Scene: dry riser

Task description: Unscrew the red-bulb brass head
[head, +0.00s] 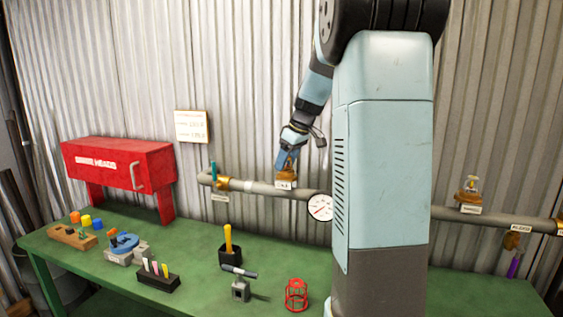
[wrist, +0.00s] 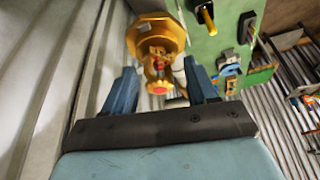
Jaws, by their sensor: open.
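The red-bulb brass head (wrist: 157,40) fills the upper middle of the wrist view, with a wide brass base and a red bulb in its frame. In the head view this brass head (head: 286,175) sits upright on the grey pipe above a small label, partly hidden by my gripper. My gripper (head: 287,160) is over it. In the wrist view my gripper (wrist: 159,68) is open, one blue finger on either side of the head's narrow part. I see no clear contact, and the fingers look apart from the head.
A second brass head (head: 469,188) with a yellowish bulb stands farther right on the pipe (head: 255,188). A pressure gauge (head: 320,207) and a teal-handled valve (head: 214,174) flank my gripper. The green bench (head: 205,265) below carries a red cabinet (head: 120,165), tool holders and a red cage (head: 296,295).

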